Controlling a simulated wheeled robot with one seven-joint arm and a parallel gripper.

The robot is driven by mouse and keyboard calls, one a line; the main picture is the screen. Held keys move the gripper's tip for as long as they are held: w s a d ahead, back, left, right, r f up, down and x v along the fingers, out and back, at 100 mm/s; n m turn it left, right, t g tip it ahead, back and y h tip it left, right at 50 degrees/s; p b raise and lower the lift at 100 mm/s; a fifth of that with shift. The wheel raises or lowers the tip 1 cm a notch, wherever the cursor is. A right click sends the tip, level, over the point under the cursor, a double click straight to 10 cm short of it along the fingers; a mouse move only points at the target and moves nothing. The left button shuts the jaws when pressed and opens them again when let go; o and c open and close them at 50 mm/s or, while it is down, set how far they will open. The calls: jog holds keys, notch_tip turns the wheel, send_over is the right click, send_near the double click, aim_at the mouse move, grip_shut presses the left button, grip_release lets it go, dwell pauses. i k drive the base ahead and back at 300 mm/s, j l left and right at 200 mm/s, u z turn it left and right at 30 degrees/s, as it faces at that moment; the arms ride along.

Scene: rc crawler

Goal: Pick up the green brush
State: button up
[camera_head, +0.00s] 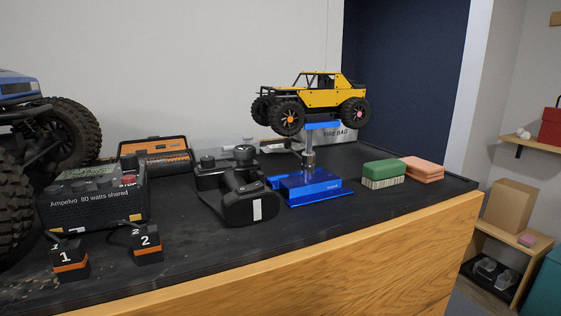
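The green brush (384,169) sits on the black bench top, right of the blue stand. It has a green block body with pale bristles underneath along its lower front. An orange-pink block (423,168) lies just to its right, very close; I cannot tell whether they touch. My gripper is not in view.
A blue stand (311,190) holds a yellow crawler (319,96) up, left of the brush. A black transmitter (247,203), a charger (93,199) and two numbered battery blocks (147,246) stand further left. The bench's wooden front edge (400,268) is near; bare top lies before the brush.

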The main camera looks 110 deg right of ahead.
aim_at(383, 173)
jog(key=k+j+z, duration=0.2)
jog(key=z, duration=0.3)
jog(key=k+j+z, duration=0.1)
jog(key=k+z, duration=0.15)
jog(key=z, duration=0.25)
jog(key=k+z, duration=0.3)
jog(key=z, duration=0.2)
jog(key=k, duration=0.3)
jog(key=l, duration=0.1)
